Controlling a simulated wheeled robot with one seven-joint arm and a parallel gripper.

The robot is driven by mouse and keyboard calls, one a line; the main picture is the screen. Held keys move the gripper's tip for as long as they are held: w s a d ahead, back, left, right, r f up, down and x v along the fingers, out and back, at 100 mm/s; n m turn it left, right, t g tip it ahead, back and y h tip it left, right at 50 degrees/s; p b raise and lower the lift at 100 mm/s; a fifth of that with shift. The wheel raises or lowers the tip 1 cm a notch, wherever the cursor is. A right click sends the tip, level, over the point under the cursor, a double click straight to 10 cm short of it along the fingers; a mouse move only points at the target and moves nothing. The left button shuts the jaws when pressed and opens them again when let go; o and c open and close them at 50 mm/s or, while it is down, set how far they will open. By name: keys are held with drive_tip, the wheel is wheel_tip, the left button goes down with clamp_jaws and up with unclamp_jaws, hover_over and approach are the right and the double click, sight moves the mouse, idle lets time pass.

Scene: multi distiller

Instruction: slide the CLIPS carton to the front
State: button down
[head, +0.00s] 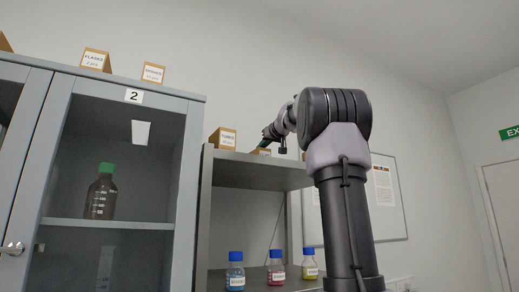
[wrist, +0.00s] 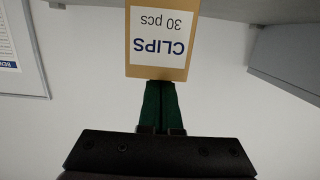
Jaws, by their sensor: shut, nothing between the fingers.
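The CLIPS carton (wrist: 158,62) is a brown box with a white label, seen upside down at the top middle of the wrist view. In the head view a small piece of a brown carton (head: 262,151) shows on top of the open shelf unit, mostly hidden by my arm; it appears to be the same one. My gripper (wrist: 160,84) has green fingers shut together with nothing between them. Their tips are at the carton's top edge, and I cannot tell whether they touch it. In the head view my gripper (head: 267,133) is above the shelf top.
Another labelled carton (head: 222,138) stands to the left on the shelf top (head: 260,157). A taller cabinet (head: 150,87) with more cartons on top is further left. Blue-capped bottles (head: 276,272) stand on the lower shelf. A board (head: 392,200) hangs on the wall.

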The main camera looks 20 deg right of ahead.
drive_tip(key=s, duration=1.3)
drive_tip(key=shift+s+d+f, duration=0.35)
drive_tip(key=shift+r, duration=0.1)
drive_tip(key=s+r, duration=0.1)
drive_tip(key=s, duration=1.1)
drive_tip(key=shift+d+r, duration=0.2)
drive_tip(key=shift+d, duration=0.05)
